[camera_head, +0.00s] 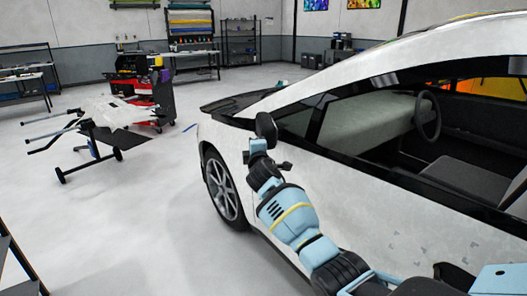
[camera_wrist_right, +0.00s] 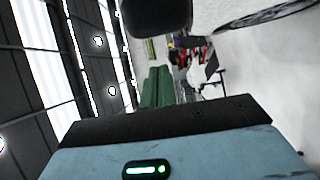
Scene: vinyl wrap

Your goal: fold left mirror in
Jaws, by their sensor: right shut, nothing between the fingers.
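The car's left mirror (camera_head: 266,129) is a dark, rounded housing standing out from the white car's side near the front of the window. My right arm reaches up to it from the bottom of the head view, with its light-blue gripper (camera_head: 258,147) just below and against the mirror in the picture. I cannot tell whether they touch. In the right wrist view the dark mirror (camera_wrist_right: 155,15) fills the top middle, beyond the shut, empty green fingers (camera_wrist_right: 157,72). The fingertips are not clear in the head view. My left gripper is not in view.
The white car (camera_head: 390,205) fills the right side, with its front wheel (camera_head: 222,188) below the mirror. Open floor lies between the stand and the car.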

